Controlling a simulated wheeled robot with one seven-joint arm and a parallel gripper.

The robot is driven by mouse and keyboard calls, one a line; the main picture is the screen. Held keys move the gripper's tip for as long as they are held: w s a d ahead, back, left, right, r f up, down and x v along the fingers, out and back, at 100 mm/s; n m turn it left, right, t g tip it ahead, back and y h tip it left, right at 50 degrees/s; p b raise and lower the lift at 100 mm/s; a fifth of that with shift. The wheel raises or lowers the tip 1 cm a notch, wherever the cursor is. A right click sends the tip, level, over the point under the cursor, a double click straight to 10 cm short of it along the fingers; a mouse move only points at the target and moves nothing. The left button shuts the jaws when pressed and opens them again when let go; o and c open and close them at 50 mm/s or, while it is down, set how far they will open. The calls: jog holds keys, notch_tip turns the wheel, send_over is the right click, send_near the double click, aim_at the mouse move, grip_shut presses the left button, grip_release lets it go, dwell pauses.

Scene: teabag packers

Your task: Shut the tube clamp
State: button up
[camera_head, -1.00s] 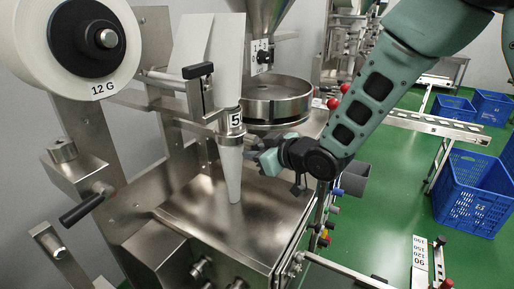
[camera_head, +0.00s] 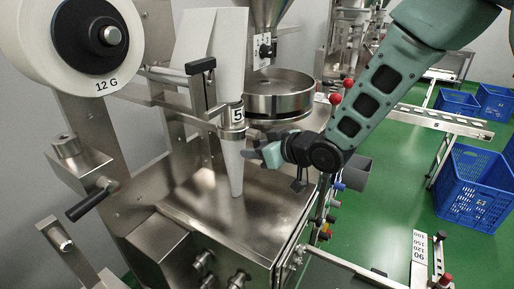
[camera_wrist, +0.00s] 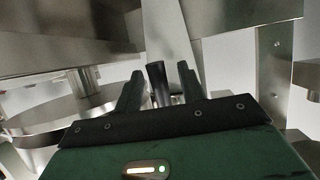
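A white forming tube (camera_head: 236,165) hangs from a steel collar with a "5" label (camera_head: 237,115). A clamp bar with a black handle (camera_head: 200,66) stands left of the tube in the head view, on a steel arm by the collar. My gripper (camera_head: 254,154) is just right of the tube, below the collar, its fingers pointing left. In the wrist view, my gripper (camera_wrist: 160,92) has its fingers apart. A dark cylindrical knob (camera_wrist: 156,72) shows between them, apparently not gripped; I cannot tell if it is the clamp's handle.
A round steel pan (camera_head: 278,92) stands behind my gripper, under a hopper. The flat steel machine top (camera_head: 250,215) below is clear. A large film roll (camera_head: 40,45) is at upper left. Red knobs (camera_head: 348,83) are close to my arm. Blue crates (camera_head: 475,188) stand right.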

jog(key=shift+r, duration=0.1)
jog(key=b+v, duration=0.4)
jog(key=v, duration=1.3)
jog(key=shift+s+d, duration=0.15)
jog(key=s+f+g+h, duration=0.4)
jog(key=s, duration=0.7)
jog(key=s+f+m+g+h, duration=0.1)
jog(key=s+f+g+h, duration=0.3)
jog(key=s, duration=0.6)
jog(key=shift+s+a+f+g+h, duration=0.2)
jog(key=shift+s+f+g+h, duration=0.2)
jog(key=shift+f+g, duration=0.4)
